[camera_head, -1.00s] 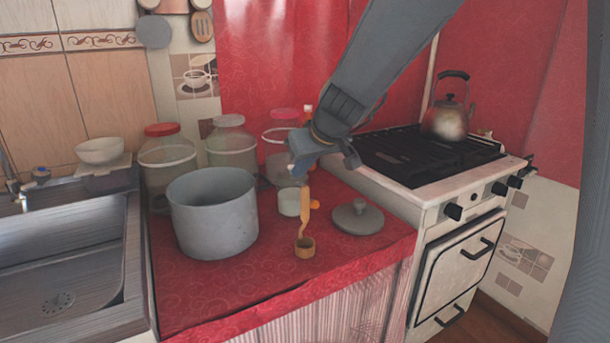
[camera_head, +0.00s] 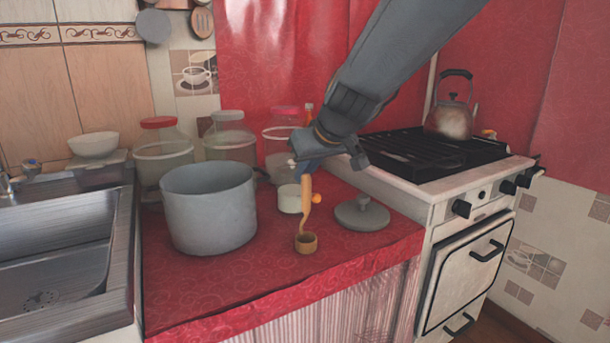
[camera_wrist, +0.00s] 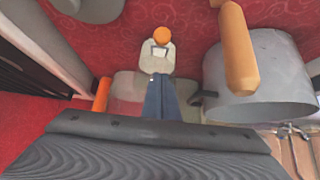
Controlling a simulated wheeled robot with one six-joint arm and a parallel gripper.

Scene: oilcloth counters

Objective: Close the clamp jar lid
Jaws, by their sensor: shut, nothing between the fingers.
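A small pale jar (camera_head: 289,198), which I take as the clamp jar, stands on the red counter beside the grey pot. An orange ball (camera_head: 316,199) shows at its right side, partly behind an upright wooden ladle handle (camera_head: 305,203). In the wrist view, the pale jar (camera_wrist: 156,62) lies just beyond my fingertips, with the orange ball (camera_wrist: 161,36) on its far side and a small metal-looking piece on it. I cannot tell how far its lid is open. My gripper (camera_head: 302,174) is shut and empty, above and close to the jar; its blue fingers (camera_wrist: 160,84) point at it. Contact is unclear.
The grey pot (camera_head: 208,207) stands left of the jar and a grey lid (camera_head: 362,214) lies right. The ladle cup (camera_head: 306,243) is in front. Large glass jars (camera_head: 230,143) stand behind. The stove (camera_head: 480,190) is right, the sink (camera_head: 60,240) left.

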